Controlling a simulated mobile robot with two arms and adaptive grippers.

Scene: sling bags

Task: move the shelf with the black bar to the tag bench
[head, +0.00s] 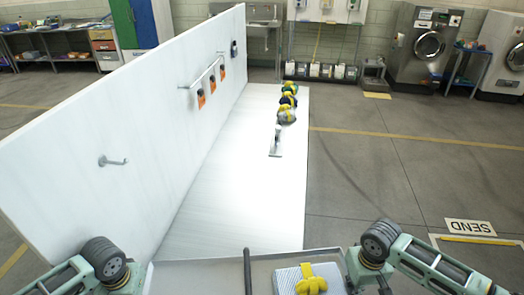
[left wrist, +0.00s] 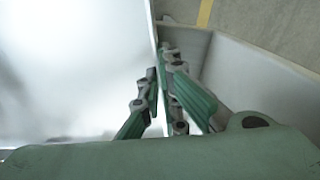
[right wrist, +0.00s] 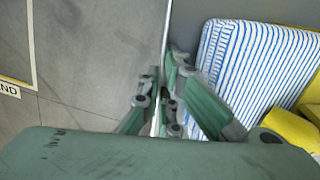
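A grey tray-like shelf (head: 215,270) with a raised rim and an upright black bar (head: 247,272) is at the bottom of the head view, at the near end of a white bench. A blue-and-white striped bundle (head: 290,280) with a yellow knotted strap (head: 311,280) lies in it. My left gripper (left wrist: 160,85) has its fingers on both sides of the shelf's left rim, closed on it. My right gripper (right wrist: 160,95) is likewise closed on the right rim, beside the striped bundle (right wrist: 255,65). The fingertips are largely hidden in the head view.
The white bench (head: 235,200) has a tall panel (head: 130,120) on its left with a hook (head: 113,161) and orange tags (head: 213,84). Several strapped bundles (head: 287,110) and a small stand (head: 275,145) are on it. Open floor (head: 390,180) lies right, with a SEND sign (head: 470,227).

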